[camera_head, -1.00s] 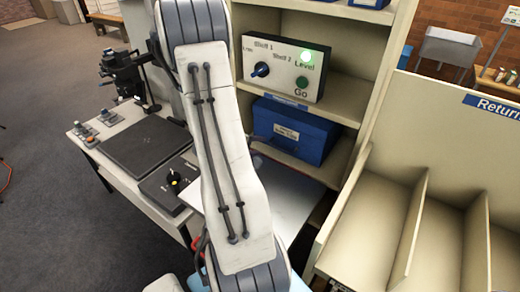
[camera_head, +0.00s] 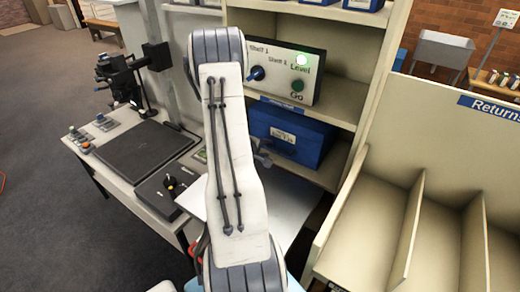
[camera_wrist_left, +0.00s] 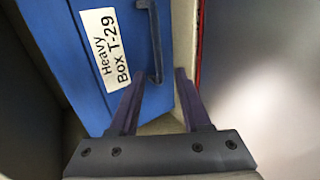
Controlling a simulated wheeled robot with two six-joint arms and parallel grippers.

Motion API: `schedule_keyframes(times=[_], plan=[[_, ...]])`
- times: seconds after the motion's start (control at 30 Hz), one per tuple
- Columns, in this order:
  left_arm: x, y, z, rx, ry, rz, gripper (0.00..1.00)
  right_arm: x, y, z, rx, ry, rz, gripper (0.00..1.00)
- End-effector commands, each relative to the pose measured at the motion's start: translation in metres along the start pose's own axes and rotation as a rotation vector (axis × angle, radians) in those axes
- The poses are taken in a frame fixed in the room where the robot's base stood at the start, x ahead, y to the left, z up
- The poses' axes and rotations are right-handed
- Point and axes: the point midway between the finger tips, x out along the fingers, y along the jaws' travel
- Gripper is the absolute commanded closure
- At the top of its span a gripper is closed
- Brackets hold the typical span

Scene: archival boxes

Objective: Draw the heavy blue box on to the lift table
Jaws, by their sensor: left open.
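The heavy blue box (camera_head: 310,142) sits on a shelf below the control panel. In the left wrist view the blue box (camera_wrist_left: 75,55) fills the upper left, with a white label reading "Heavy Box T-29" and a dark handle (camera_wrist_left: 154,42) on its face. My left gripper (camera_wrist_left: 160,76) is open, its two fingers pointing at the box face just short of the handle, with nothing between them. In the head view my arm hides most of this gripper. The pale lift table (camera_head: 298,207) lies below and in front of the shelf, partly behind my arm. My right gripper is not in view.
The control panel (camera_head: 315,80) above the box has a knob, a lit green "Level" lamp and a "Go" button. A bin with dividers marked "Returns" (camera_head: 492,106) stands close on the right. A desk with a black pad (camera_head: 145,150) is on the left.

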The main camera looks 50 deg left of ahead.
Motion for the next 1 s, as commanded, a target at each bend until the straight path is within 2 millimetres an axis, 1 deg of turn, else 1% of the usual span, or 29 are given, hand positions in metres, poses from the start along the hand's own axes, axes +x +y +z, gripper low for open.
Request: schedule_keyframes(times=[0.13,0.43,0.47,0.5,0.53,0.57,1.0], plan=[[0.0086,0.0001,0.0002,0.000,0.000,0.000,0.53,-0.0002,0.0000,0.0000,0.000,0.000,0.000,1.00],[0.0097,-0.0001,0.0001,-0.001,0.001,0.000,0.53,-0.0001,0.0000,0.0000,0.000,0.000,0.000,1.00],[0.0096,-0.0001,0.0001,-0.001,0.001,0.000,0.64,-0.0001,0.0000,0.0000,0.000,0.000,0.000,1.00],[0.0096,-0.0001,0.0001,-0.001,0.001,0.000,0.80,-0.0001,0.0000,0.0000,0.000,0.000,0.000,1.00],[0.0095,-0.0001,0.0001,-0.001,0.001,0.000,0.91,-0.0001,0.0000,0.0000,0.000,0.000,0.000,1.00],[0.0095,-0.0001,0.0001,-0.001,0.001,0.000,1.00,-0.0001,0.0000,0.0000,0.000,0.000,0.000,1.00],[0.0093,-0.0004,0.0000,-0.001,0.001,-0.001,1.00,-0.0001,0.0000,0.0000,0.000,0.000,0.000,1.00]])
